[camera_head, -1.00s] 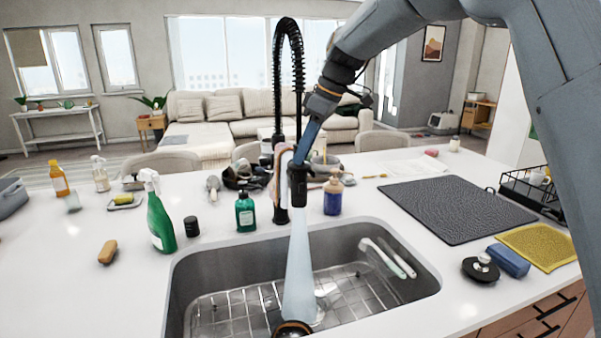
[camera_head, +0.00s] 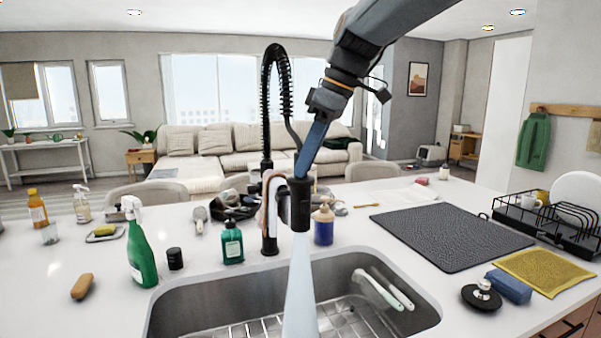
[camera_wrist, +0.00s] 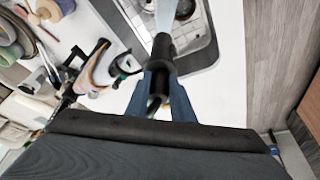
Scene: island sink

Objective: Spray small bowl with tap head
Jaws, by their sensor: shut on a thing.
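The black tap head (camera_head: 300,206) hangs over the sink on its coiled hose, upright with its mouth down. A pale cone of water (camera_head: 300,285) runs from it into the sink. My gripper (camera_head: 304,172) is shut on the tap head from above. In the wrist view, its blue fingers (camera_wrist: 160,92) sit on both sides of the tap head (camera_wrist: 162,60). The small bowl is out of the head view now. A dark round thing (camera_wrist: 185,9) beside the water at the wrist view's top edge may be the bowl; I cannot tell whether water hits it.
The sink (camera_head: 250,295) has a wire rack and brushes (camera_head: 385,288). A dark mat (camera_head: 450,235), yellow cloth (camera_head: 540,270) and dish rack (camera_head: 550,220) lie right.

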